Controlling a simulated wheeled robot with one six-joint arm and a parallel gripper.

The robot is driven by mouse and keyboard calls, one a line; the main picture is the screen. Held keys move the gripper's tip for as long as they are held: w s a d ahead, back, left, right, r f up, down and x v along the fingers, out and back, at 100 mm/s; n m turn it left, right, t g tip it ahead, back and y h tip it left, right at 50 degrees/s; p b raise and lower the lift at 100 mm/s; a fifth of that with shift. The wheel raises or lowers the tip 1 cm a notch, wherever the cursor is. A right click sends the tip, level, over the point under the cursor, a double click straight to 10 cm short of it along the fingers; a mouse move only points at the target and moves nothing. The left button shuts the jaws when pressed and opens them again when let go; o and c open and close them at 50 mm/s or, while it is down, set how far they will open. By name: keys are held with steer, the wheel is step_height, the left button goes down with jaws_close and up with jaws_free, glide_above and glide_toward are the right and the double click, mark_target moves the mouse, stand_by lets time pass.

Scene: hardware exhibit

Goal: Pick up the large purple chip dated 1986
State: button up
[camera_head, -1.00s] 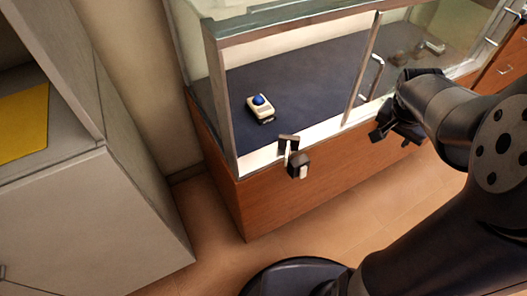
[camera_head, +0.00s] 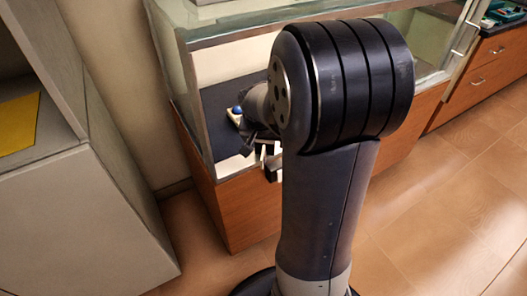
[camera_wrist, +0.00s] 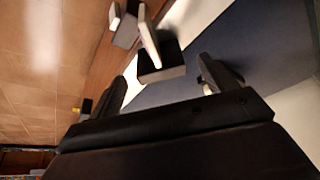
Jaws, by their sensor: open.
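I can make out no purple chip in either current view. My gripper (camera_wrist: 165,84) is open, its two dark fingers spread at the left and right in the wrist view. Between and beyond the fingertips is a dark and white handle-like fitting (camera_wrist: 161,60) on the front of the glass case. I cannot tell whether the fingers touch it. In the head view my gripper (camera_head: 255,128) is at the front of the case, partly hidden by my arm. The same fitting (camera_head: 272,162) shows just below it.
The glass display case (camera_head: 203,160) has a dark blue floor and wood base. A grey cabinet (camera_head: 80,215) with a yellow sheet (camera_head: 18,122) stands at left. Wood drawers (camera_head: 480,75) are at right. Tiled floor (camera_head: 440,210) is clear.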

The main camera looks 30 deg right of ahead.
mark_target(264, 144)
steer(key=b+x, duration=0.1)
steer(key=x, duration=0.3)
steer(key=shift+a+f, duration=0.1)
steer(key=shift+f, duration=0.3)
steer(key=shift+c, duration=0.3)
steer(key=shift+r, duration=0.1)
steer(key=c, duration=1)
